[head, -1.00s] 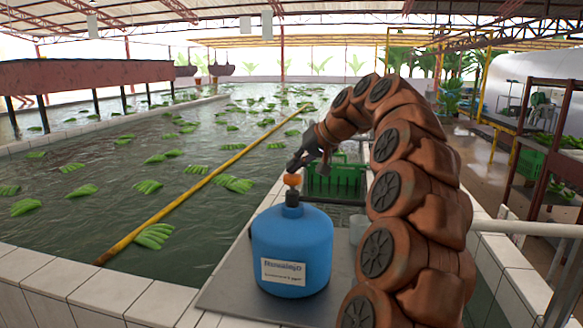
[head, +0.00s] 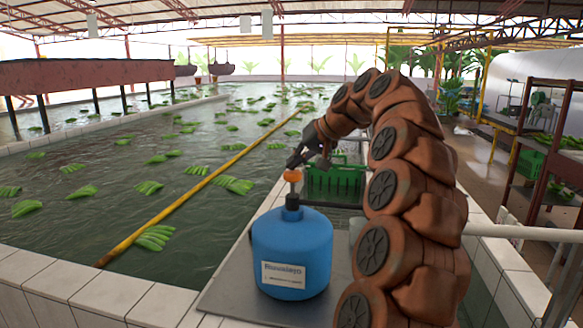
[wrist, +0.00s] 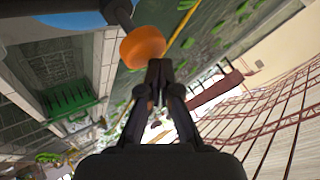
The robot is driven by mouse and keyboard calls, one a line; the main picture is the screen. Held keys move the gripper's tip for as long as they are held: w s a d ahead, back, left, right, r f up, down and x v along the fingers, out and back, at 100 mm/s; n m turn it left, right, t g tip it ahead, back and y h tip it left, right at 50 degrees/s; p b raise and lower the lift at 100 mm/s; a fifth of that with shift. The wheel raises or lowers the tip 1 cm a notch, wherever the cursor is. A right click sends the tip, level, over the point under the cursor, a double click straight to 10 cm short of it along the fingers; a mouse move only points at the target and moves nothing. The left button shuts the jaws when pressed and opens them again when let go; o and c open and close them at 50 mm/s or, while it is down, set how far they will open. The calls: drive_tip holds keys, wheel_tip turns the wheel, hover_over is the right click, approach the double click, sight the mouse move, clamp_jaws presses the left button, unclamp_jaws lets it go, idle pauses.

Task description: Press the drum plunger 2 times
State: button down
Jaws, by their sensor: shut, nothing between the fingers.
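The blue drum (head: 291,245) stands upright on a grey metal plate (head: 228,288), with a white label on its front. Its plunger has a black collar and stem topped by an orange knob (head: 293,175). The knob stands up on a short visible length of stem. My gripper (head: 294,164) is shut and empty, with its fingertips at the top of the knob. In the wrist view the shut fingertips (wrist: 159,66) are beside the orange knob (wrist: 142,46). I cannot tell whether they touch it.
A green crate (head: 337,183) stands behind the drum. A grey container partly shows behind my arm. A water basin (head: 130,180) with floating green banana bunches and a yellow pole (head: 190,193) fills the left. A white tiled rim (head: 90,292) borders it. A rack stands at the far right.

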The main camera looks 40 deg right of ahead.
sight(295, 171)
drive_tip(key=shift+r, duration=0.25)
drive_tip(key=shift+r+p, duration=2.15)
drive_tip(key=shift+r, duration=0.9)
drive_tip(key=s+a+f+n+g, duration=0.15)
drive_tip(key=s+a+f, duration=0.25)
drive_tip(key=a, duration=0.4)
drive_tip(key=s+a+f+n+g, duration=0.15)
drive_tip(key=s+a+f, duration=0.25)
drive_tip(key=a, duration=0.5)
drive_tip(key=s+a+f+n+g, duration=0.1)
drive_tip(key=s+a+f+g, duration=0.25)
drive_tip(key=a, duration=0.45)
drive_tip(key=s+a+f+g+h, duration=0.1)
drive_tip(key=s+f+g, duration=0.1)
drive_tip(key=s+f, duration=0.7)
drive_tip(key=s+a+f+n+g+h, duration=0.1)
drive_tip(key=s+a+f+g, duration=0.1)
drive_tip(key=s+f, duration=0.7)
drive_tip(key=s, duration=0.8)
drive_tip(key=shift+s+a+f+n+h, duration=0.2)
drive_tip(key=shift+s+f+n+h, duration=0.1)
